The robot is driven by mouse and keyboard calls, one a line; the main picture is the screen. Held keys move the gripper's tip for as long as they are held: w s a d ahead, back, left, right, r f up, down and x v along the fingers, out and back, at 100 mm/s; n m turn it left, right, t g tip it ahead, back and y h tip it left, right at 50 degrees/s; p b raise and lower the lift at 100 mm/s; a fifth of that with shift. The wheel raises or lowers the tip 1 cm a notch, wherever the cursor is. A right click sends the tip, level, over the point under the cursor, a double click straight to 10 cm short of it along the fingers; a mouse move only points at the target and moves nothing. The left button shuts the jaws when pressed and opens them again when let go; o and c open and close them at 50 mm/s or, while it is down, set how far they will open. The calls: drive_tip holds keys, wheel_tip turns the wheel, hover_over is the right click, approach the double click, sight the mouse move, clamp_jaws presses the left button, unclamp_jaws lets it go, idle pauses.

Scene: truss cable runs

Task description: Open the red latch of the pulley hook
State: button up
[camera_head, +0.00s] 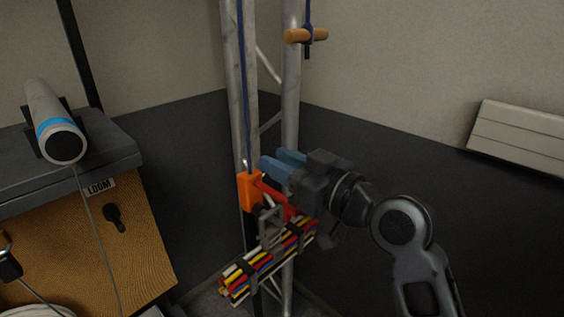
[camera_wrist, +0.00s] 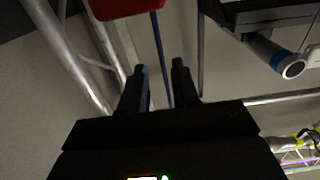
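The pulley hook is an orange block (camera_head: 250,190) hanging on a blue rope (camera_head: 244,90) in front of the metal truss. Its red latch (camera_head: 271,191) slants down to the right from the block. My gripper (camera_head: 272,161) is just above and right of the latch, with blue fingers pointing left. In the wrist view the two fingers (camera_wrist: 160,68) stand apart with nothing held; the blue rope shows beyond the gap. A red part (camera_wrist: 126,8), probably the latch, is cut off at that view's top edge. I see no contact between fingers and latch.
A bundle of coloured cables (camera_head: 262,264) hangs below the hook. A wooden handle (camera_head: 306,35) is tied on a rope at the upper right. A grey shelf with a cylinder (camera_head: 55,125) stands left. A white panel (camera_head: 520,138) is on the right wall.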

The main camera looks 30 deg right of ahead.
clamp_jaws()
idle(0.5)
drive_tip(key=shift+c, duration=2.3)
unclamp_jaws()
drive_tip(key=o, duration=1.1)
drive_tip(key=shift+c, duration=0.2)
drive_tip(key=b+v, duration=0.1)
drive_tip(key=v, duration=0.6)
drive_tip(key=shift+s+b, duration=0.35)
drive_tip(key=shift+b, duration=0.05)
drive_tip(key=shift+d, duration=0.1)
